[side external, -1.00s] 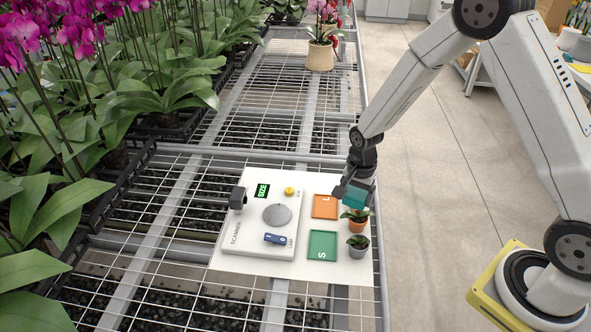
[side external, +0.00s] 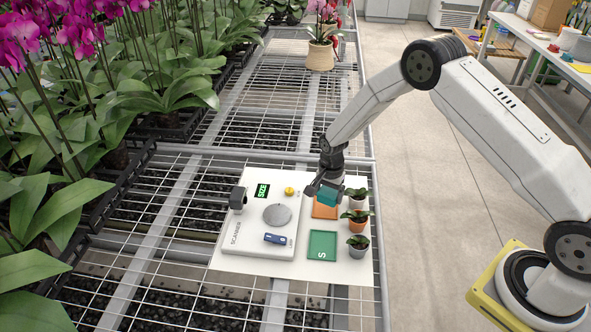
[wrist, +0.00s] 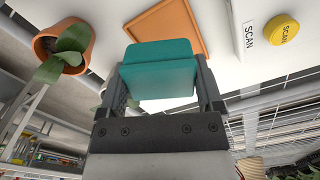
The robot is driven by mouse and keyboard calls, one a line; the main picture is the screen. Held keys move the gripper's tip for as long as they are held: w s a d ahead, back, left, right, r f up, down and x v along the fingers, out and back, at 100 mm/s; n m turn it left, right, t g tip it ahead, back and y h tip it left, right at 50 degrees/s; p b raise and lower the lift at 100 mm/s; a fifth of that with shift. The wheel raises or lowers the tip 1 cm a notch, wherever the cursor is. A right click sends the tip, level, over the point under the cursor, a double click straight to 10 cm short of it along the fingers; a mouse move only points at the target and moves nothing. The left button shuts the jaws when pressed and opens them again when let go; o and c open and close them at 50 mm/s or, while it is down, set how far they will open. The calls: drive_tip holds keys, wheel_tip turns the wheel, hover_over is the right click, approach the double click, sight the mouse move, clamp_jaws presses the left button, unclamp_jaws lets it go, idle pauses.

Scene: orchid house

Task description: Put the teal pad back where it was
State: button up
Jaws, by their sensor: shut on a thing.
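My gripper (side external: 322,189) is shut on the teal pad (side external: 328,198) and holds it in the air. In the side external view the pad overlaps the orange tray (side external: 325,212), hiding its upper part and its letter. In the wrist view the teal block (wrist: 160,68) sits between both jaws, and the orange tray (wrist: 167,28) lies beyond it. The pad looks clear of the board below, but its exact height cannot be told.
A white board (side external: 232,264) carries the scanner (side external: 252,232), with a grey disc (side external: 277,215), yellow button (side external: 289,191) and blue block (side external: 275,238). A green tray (side external: 323,245) marked S is empty. Small potted plants (side external: 357,218) line the board's right side.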

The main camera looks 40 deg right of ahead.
sight(326, 202)
drive_tip(key=shift+w+f, duration=0.15)
drive_tip(key=shift+f, duration=0.05)
drive_tip(key=shift+w+f, duration=0.25)
drive_tip(key=shift+f, duration=1.55)
drive_tip(key=shift+f, duration=0.2)
drive_tip(key=o, duration=1.1)
drive_tip(key=shift+r, duration=0.15)
drive_tip(key=shift+r, duration=6.05)
